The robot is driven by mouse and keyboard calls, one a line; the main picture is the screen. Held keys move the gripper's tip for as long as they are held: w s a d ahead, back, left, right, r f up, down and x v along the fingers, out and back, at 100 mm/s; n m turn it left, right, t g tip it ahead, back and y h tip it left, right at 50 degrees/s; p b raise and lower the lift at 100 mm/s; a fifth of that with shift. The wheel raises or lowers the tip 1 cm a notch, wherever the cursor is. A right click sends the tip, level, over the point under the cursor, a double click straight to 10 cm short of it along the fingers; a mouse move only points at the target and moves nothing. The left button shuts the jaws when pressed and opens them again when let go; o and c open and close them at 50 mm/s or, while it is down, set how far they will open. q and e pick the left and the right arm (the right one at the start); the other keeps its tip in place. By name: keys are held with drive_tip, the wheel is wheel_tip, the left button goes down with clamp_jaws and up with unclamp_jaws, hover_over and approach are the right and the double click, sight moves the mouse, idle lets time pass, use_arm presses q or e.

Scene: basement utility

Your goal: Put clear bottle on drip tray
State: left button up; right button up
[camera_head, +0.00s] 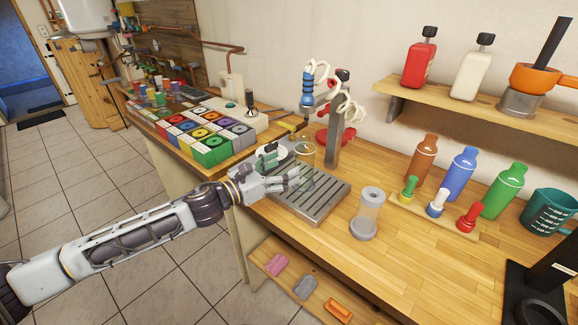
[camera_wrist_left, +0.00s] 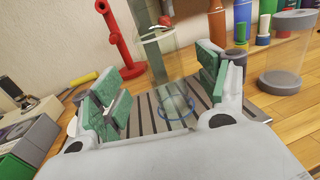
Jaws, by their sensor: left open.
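A clear bottle (camera_head: 306,158) shows just beyond my left gripper (camera_head: 282,172) in the head view, over the slatted grey drip tray (camera_head: 322,203). In the left wrist view the clear bottle (camera_wrist_left: 160,62) looks nearly upright between the green finger pads, with a blue ring at its base over the tray's slats (camera_wrist_left: 148,118). It appears to stand on the tray. My left gripper is open around it, with gaps on both sides. The fingers hide part of the bottle in the head view. My right gripper is not in view.
A clear cylinder with a grey base (camera_head: 369,214) stands right of the tray. A grey post with a white coiled hose (camera_head: 341,125) rises behind the tray. Coloured bottles (camera_head: 465,172) stand along the wall, and colourful boxes (camera_head: 205,140) are at left.

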use_arm(q)
drive_tip(key=v, duration=0.4)
drive_tip(key=shift+b, duration=0.3)
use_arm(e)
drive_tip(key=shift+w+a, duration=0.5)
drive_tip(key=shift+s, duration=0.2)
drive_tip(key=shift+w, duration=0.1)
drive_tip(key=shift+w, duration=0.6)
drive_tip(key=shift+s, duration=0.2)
